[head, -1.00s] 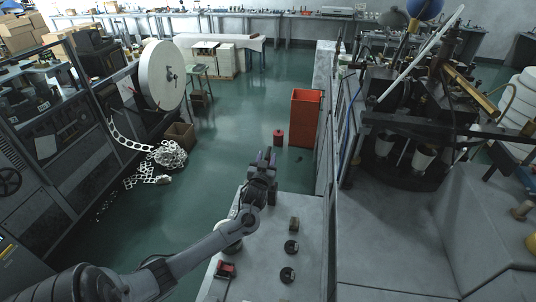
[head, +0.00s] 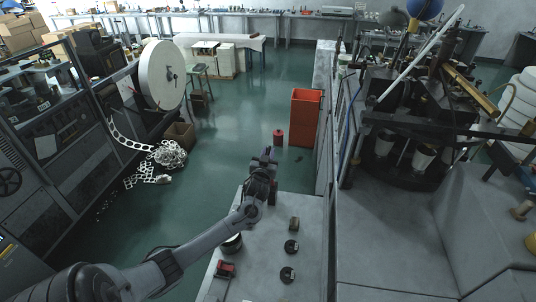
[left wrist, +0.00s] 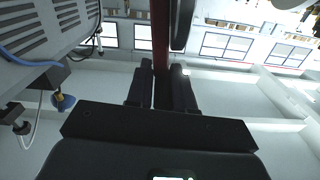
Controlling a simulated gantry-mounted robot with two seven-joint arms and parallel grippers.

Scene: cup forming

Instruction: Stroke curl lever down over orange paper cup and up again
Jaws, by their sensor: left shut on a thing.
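My left gripper (head: 266,158) is above the far end of the grey bench in the head view. In the left wrist view its two black fingers (left wrist: 160,78) are shut, close together, on a dark red bar (left wrist: 160,28), which looks like the curl lever. A dark rounded part (left wrist: 181,22) lies beside the bar. I cannot make out the orange paper cup in either view. My right gripper is not in view.
The grey bench top (head: 308,230) carries a few small dark fixtures and a red block (head: 225,269). A machine with white cups (head: 423,157) stands at right.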

